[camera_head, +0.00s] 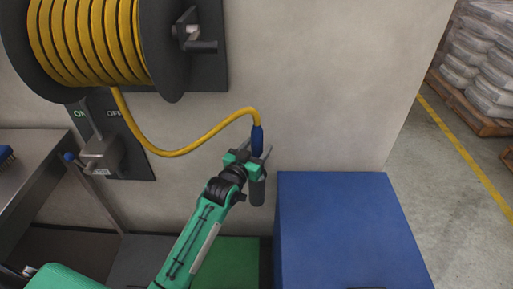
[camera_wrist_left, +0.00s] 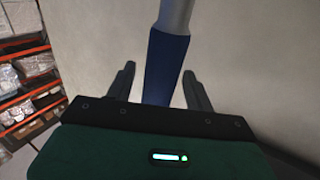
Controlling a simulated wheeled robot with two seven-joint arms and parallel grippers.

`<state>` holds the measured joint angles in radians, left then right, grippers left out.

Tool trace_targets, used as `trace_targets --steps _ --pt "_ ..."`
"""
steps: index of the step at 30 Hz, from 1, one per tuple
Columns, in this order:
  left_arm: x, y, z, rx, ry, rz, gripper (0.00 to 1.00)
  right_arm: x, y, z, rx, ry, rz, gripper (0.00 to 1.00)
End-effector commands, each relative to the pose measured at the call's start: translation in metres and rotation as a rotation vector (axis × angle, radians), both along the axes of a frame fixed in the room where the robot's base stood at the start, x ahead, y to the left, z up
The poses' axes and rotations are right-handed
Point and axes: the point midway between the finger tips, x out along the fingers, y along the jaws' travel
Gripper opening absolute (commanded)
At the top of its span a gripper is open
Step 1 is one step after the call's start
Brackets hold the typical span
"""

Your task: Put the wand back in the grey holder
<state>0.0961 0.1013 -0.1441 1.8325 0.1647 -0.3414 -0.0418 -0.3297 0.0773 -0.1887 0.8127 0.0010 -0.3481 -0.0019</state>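The wand's blue grip (camera_head: 258,138) stands upright against the wall, with the yellow hose joined to its top. My left gripper (camera_head: 252,156) is at the grip. In the left wrist view the blue grip (camera_wrist_left: 165,68) passes between the two spread fingers, with a gap on each side, so the gripper is open around it. A light grey tube (camera_wrist_left: 175,15) continues from the blue part there. Just below the gripper is a dark grey cylinder (camera_head: 257,191), which looks like the holder; the gripper hides where wand and cylinder meet. My right gripper is out of view.
The yellow hose (camera_head: 195,146) hangs in a loop from the wall reel (camera_head: 95,45). A switch box (camera_head: 103,153) is below the reel. A blue box (camera_head: 335,215) stands at lower right. A metal table (camera_head: 35,180) is at left. Stacked sacks (camera_head: 480,55) lie beyond the wall.

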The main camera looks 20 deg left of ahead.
Motion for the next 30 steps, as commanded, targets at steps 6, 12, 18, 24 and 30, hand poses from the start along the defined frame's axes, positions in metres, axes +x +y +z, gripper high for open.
trace_targets --steps 6,12,18,24,30 --pt "0.0 0.0 0.001 0.0 -0.001 0.0 0.54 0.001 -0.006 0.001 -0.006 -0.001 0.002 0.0" --pt "-0.014 0.003 0.001 0.0 0.0 0.0 0.54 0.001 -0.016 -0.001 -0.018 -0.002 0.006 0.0" --pt "-0.051 0.01 0.001 0.0 0.001 0.001 0.54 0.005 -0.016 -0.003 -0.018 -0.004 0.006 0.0" --pt "-0.088 0.017 0.001 0.0 0.002 0.0 0.54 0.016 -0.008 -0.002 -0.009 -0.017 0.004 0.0" --pt "-0.11 0.021 0.002 0.001 0.001 0.0 0.54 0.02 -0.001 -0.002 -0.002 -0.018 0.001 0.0"
